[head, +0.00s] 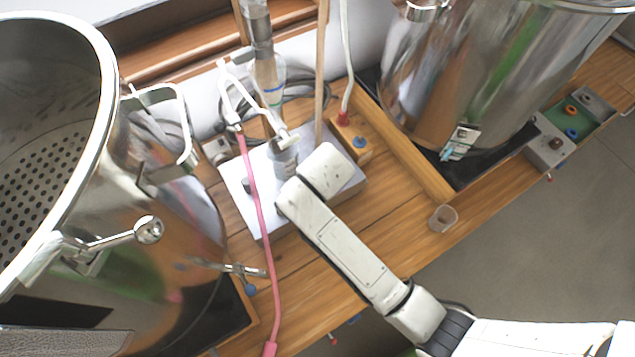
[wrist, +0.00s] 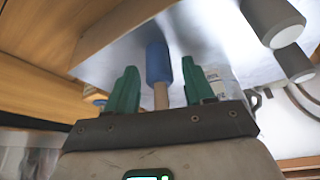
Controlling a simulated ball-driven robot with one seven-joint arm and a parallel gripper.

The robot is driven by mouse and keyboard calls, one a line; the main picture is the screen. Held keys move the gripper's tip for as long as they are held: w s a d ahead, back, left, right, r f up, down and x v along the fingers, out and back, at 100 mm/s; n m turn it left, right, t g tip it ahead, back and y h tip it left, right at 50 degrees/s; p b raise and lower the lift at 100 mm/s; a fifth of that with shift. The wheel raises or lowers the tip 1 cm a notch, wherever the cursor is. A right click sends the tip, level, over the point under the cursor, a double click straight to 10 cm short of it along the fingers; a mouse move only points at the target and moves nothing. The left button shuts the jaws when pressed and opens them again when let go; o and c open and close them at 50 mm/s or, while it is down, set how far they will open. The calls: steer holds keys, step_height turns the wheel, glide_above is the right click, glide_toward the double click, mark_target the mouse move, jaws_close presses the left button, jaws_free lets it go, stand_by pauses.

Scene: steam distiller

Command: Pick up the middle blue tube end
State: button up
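In the wrist view, my gripper (wrist: 159,67) has two green fingers standing apart, with a gap on each side of a blue tube end (wrist: 158,60). The blue end is a short cylinder with a thin tan stem below it, and it appears between or just beyond the fingertips. I see no finger touching it. In the head view my white arm reaches over the white-topped box; the fingers and this blue end are hidden behind the arm.
A white-topped box (head: 240,180) sits on the wooden bench (head: 395,225). Large steel vessels stand at left (head: 180,265) and right (head: 440,75). A pink hose (head: 262,225) hangs left of my arm. A small round cup (head: 442,218) is at the bench edge.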

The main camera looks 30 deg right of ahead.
jaws_close()
stand_by(0.4)
